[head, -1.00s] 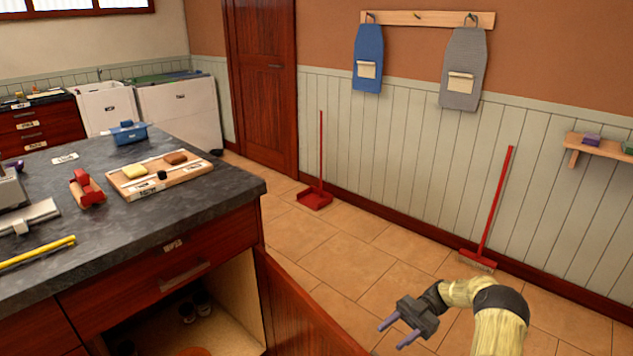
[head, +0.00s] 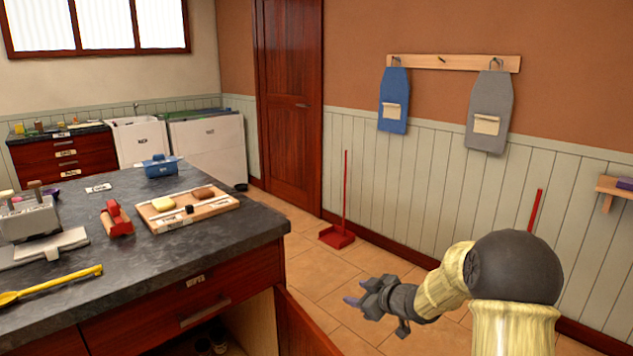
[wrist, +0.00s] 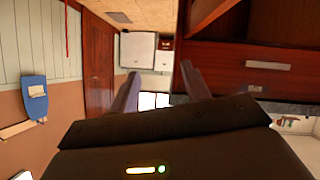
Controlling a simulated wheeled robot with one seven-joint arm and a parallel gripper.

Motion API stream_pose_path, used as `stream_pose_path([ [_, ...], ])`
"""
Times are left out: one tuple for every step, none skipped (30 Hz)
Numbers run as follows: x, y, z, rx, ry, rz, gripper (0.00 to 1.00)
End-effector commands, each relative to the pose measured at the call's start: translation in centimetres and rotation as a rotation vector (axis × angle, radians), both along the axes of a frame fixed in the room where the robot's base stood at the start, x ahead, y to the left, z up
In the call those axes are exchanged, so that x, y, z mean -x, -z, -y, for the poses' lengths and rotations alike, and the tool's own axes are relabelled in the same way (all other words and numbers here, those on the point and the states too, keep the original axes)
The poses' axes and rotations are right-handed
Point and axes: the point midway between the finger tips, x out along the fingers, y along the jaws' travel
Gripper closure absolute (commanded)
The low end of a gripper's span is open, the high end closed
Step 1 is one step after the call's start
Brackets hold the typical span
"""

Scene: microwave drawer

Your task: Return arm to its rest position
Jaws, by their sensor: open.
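My gripper (head: 352,292) is at the lower middle of the head view, in the air over the tiled floor, right of the counter's open cabinet door (head: 310,325). Its fingers point left, and nothing is between them. My arm bends back from it to the right, with a dark rounded joint on top. In the wrist view the two fingers of my gripper (wrist: 160,92) stand apart and empty. The room shows turned in that view.
A red dustpan (head: 337,237) and a broom (head: 535,210) stand by the wall. Floor between is clear.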

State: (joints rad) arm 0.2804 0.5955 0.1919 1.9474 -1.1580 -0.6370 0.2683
Motion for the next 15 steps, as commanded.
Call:
stream_pose_path([
  [1.0, -0.4, 0.4, 0.027, 0.068, -0.032, 0.53],
  [1.6, -0.4, 0.9, 0.044, 0.114, -0.054, 0.53],
  [2.5, -0.5, 1.5, 0.063, 0.175, -0.088, 0.53],
  [3.4, -0.4, 2.0, 0.077, 0.219, -0.115, 0.53],
  [4.3, -0.4, 2.4, 0.089, 0.263, -0.143, 0.53],
  [5.6, -0.3, 3.1, 0.104, 0.321, -0.184, 0.53],
  [6.7, -0.3, 3.5, 0.115, 0.362, -0.216, 0.53],
  [7.9, -0.2, 3.9, 0.123, 0.403, -0.25, 0.53],
  [9.6, 0.0, 4.4, 0.133, 0.456, -0.298, 0.53],
  [11.0, 0.2, 4.7, 0.139, 0.494, -0.335, 0.53],
  [12.4, 0.3, 5.0, 0.143, 0.529, -0.373, 0.53],
  [14.3, 0.5, 5.3, 0.147, 0.573, -0.424, 0.53],
  [15.7, 0.7, 5.5, 0.147, 0.604, -0.461, 0.53],
  [17.0, 0.9, 5.6, 0.146, 0.631, -0.499, 0.53],
  [18.8, 1.1, 5.6, 0.145, 0.662, -0.546, 0.53],
])
